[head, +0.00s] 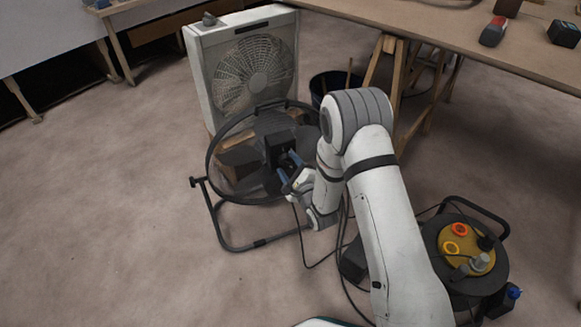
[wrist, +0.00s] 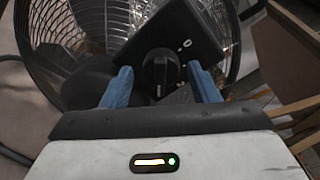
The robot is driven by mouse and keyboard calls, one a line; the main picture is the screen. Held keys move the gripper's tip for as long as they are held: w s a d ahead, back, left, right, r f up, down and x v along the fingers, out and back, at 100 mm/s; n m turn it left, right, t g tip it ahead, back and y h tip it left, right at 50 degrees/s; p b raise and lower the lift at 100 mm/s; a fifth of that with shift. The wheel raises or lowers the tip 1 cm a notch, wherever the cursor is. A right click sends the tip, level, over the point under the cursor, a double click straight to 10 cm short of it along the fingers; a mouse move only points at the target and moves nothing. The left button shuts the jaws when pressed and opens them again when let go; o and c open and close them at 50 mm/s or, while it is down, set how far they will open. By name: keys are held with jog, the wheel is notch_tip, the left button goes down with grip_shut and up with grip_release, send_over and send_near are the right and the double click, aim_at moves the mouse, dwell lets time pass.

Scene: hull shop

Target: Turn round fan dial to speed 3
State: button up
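The round fan (head: 213,162) stands on the floor in a black tubular frame, with its dark motor box (head: 279,148) towards me. In the wrist view the black fan dial (wrist: 160,70) sits on the dark control panel (wrist: 195,32). A white 0 mark shows at its upper right, and other marks beside and below it are too small to read. My gripper (wrist: 163,80) is open, with one blue finger on each side of the dial. The fingers look apart from it; the depth is hard to judge. In the head view my gripper (head: 285,172) is at the motor box, and the dial is hidden.
A white box fan (head: 205,70) stands right behind the round fan. A cable reel (head: 462,247) is at the lower right, with loose cables on the floor. A workbench (head: 440,30) on trestles is at the upper right. The floor at left (head: 100,200) is clear.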

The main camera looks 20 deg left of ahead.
jog(key=shift+d, duration=0.1)
jog(key=p+v, duration=0.2)
jog(key=v, duration=0.5)
jog(key=shift+s+d, duration=0.25)
jog(key=shift+s, duration=0.1)
